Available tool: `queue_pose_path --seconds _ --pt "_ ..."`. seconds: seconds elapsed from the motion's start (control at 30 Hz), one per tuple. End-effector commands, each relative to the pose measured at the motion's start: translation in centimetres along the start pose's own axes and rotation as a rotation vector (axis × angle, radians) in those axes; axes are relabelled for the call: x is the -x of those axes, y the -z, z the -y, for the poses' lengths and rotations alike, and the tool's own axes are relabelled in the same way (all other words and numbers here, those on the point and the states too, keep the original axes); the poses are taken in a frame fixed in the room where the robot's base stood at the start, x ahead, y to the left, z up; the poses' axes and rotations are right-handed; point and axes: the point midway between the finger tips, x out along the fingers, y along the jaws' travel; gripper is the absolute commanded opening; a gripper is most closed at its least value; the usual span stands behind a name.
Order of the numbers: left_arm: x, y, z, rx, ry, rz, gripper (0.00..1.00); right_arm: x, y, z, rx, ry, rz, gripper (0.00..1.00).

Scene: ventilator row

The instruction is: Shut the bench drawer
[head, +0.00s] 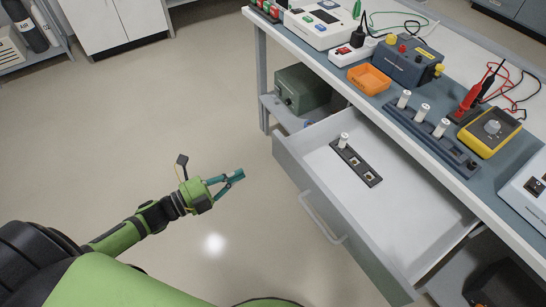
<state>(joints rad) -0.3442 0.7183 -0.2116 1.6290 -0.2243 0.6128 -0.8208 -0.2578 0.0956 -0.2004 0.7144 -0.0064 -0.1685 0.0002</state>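The bench drawer (399,204) is pulled well out from under the bench (449,161). Its grey front panel (327,221) faces my side and carries a light bar handle (322,218). Inside lies a dark slotted holder (357,165) with one white cylinder (343,140) upright at its far end. My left gripper (238,175) is over the floor to the left of the drawer front, apart from the front and handle. Its teal fingers converge at the tips and hold nothing. My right gripper is out of view.
The bench top holds an orange tray (369,79), a dark blue box (404,61), a yellow meter (490,131) and a rack of white cylinders (431,129). A green box (302,89) sits on the lower shelf. The floor left of the drawer is clear.

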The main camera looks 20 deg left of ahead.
Motion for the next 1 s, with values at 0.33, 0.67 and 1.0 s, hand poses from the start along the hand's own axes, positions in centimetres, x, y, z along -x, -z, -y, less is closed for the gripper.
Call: queue_pose_path --seconds 0.33,0.67,1.0 --pt "-7.6 -0.1 0.1 0.002 0.003 0.003 0.0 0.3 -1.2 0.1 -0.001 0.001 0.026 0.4" --pt "-11.3 -0.1 -0.1 0.004 -0.001 0.003 0.0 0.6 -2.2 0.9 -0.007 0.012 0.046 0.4" --pt "-11.5 -0.1 -0.1 0.004 -0.002 0.004 0.0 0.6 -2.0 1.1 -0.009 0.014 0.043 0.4"
